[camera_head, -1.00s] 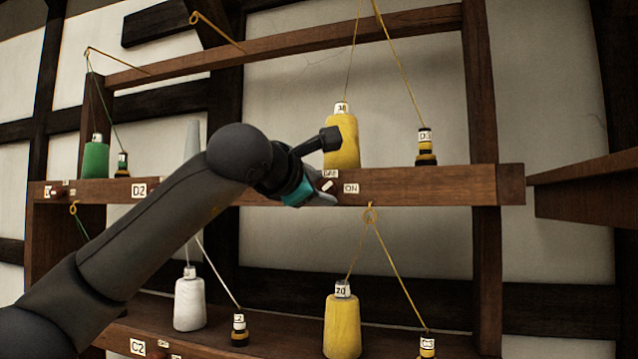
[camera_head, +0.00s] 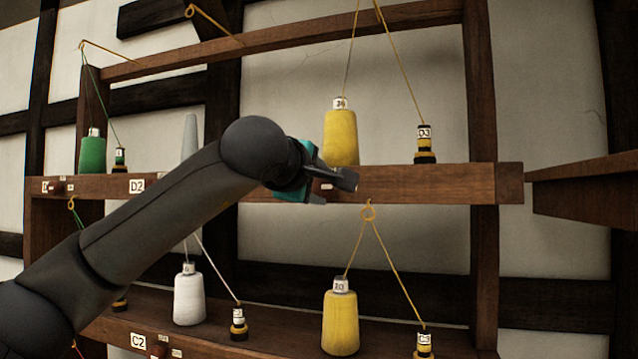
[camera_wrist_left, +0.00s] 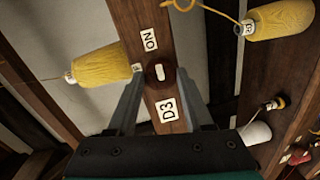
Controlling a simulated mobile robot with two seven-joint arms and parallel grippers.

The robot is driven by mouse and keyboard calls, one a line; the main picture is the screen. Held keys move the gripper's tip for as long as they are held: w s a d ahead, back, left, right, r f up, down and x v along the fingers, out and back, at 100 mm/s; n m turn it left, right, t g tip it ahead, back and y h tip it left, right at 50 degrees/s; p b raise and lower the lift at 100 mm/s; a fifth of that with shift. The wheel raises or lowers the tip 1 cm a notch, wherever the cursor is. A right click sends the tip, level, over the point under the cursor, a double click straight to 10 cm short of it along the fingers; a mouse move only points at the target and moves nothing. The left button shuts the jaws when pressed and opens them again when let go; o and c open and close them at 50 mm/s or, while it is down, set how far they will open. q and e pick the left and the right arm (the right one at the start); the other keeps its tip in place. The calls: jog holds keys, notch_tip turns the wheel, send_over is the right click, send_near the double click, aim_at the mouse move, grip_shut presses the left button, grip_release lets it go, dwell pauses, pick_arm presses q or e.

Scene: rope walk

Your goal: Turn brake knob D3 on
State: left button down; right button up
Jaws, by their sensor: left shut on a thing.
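Brake knob D3 (camera_wrist_left: 160,73) is a dark red-brown round knob with a white mark, on the front of the upper shelf rail. In the left wrist view its mark runs along the rail, in line with the ON label (camera_wrist_left: 150,39); the D3 label (camera_wrist_left: 167,110) is on the opposite side. My left gripper (camera_wrist_left: 159,78) is shut on the knob, one finger on each side. In the head view the gripper (camera_head: 336,188) partly covers the knob and hides the labels around it. My right gripper is not in view.
A yellow bobbin (camera_head: 341,138) stands on the shelf just above the gripper, and a small black-and-yellow bobbin marked D3 (camera_head: 425,145) stands to its right. Yellow thread (camera_head: 397,63) runs above them. A lower shelf holds white (camera_head: 188,299) and yellow (camera_head: 341,322) bobbins.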

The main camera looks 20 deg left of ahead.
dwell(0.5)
pick_arm(q)
jog(key=shift+c, duration=1.5)
grip_release()
jog(key=s+r+b, duration=0.2)
jog(key=s+b, duration=0.1)
jog(key=s, duration=1.2)
jog(key=shift+a, duration=0.2)
jog(key=shift+s+r, duration=0.1)
